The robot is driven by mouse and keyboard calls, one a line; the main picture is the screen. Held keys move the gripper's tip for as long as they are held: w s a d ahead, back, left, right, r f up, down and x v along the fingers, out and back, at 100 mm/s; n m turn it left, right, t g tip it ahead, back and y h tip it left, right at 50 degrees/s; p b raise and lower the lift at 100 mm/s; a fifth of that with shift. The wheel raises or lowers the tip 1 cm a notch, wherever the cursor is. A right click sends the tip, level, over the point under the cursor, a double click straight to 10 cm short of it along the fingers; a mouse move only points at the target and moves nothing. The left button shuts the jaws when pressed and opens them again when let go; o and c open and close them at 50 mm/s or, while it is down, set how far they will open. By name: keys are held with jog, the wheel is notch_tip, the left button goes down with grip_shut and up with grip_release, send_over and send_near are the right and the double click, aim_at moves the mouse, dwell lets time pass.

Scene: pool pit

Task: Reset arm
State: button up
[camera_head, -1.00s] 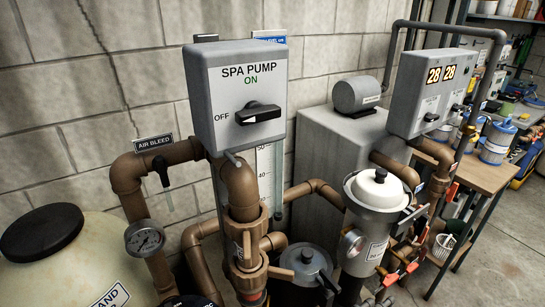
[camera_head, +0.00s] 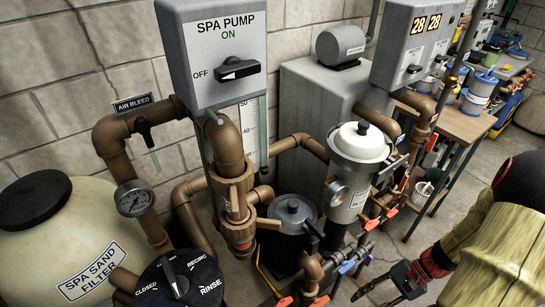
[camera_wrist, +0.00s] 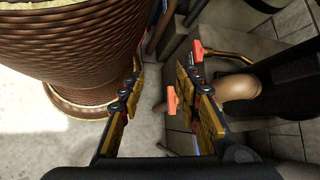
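My arm comes in from the right in the head view, with my gripper (camera_head: 382,289) at the lower right, in front of the pipework. In the wrist view my gripper (camera_wrist: 163,90) has its two yellow-padded fingers spread apart with nothing held between them. An orange-red valve handle (camera_wrist: 172,101) shows in the gap beyond the fingers; whether anything touches it I cannot tell. The grey spa pump box (camera_head: 213,65) is well apart from my gripper, at the upper left. Its black knob (camera_head: 237,69) lies roughly horizontal, with green "ON" above it.
A canister with a white lid (camera_head: 360,142) and valves with orange-red handles (camera_head: 320,301) stand left of my gripper. A sand filter tank (camera_head: 70,240) is at the left, a workbench (camera_head: 463,124) behind. A large ribbed brown object (camera_wrist: 75,45) is close in the wrist view. Some floor is clear.

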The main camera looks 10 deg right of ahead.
jog(key=w+a+r+n+h+p, duration=0.1)
jog(key=w+a+r+n+h, duration=0.2)
jog(key=r, duration=0.7)
jog(key=w+a+r+n+h+p, duration=0.15)
jog(key=r+n+h, duration=0.35)
jog(key=r, duration=0.6)
jog(key=a+r+n+t+p, duration=0.2)
jog(key=a+r+n+t, duration=0.2)
jog(key=a+r, duration=0.6)
notch_tip(320, 180, up, 5)
jog(key=shift+a+f+t+h, duration=0.2)
jog(key=shift+a+t+h, duration=0.2)
jog(key=shift+t, duration=0.4)
